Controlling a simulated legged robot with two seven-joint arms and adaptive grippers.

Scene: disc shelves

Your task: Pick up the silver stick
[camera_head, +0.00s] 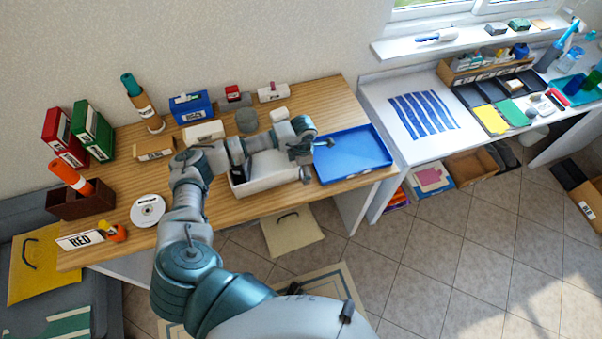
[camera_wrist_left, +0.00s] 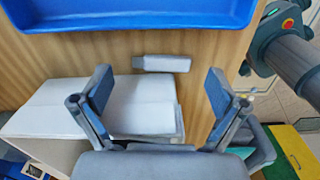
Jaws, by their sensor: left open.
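The silver stick (camera_wrist_left: 162,64) shows in the left wrist view as a short grey bar lying on the wooden table, between a blue tray and a white box. My left gripper (camera_wrist_left: 160,88) is open and empty, its two fingers spread to either side, with the stick just beyond the gap between their tips. In the head view my left gripper (camera_head: 312,148) is over the table near the blue tray's left edge. I cannot make out the stick there; the gripper likely covers it.
The blue tray (camera_head: 352,154) is right of the gripper and the white box (camera_head: 265,180) lies under my forearm. Bottles, binders and small boxes line the table's back and left. A white desk (camera_head: 390,140) stands to the right.

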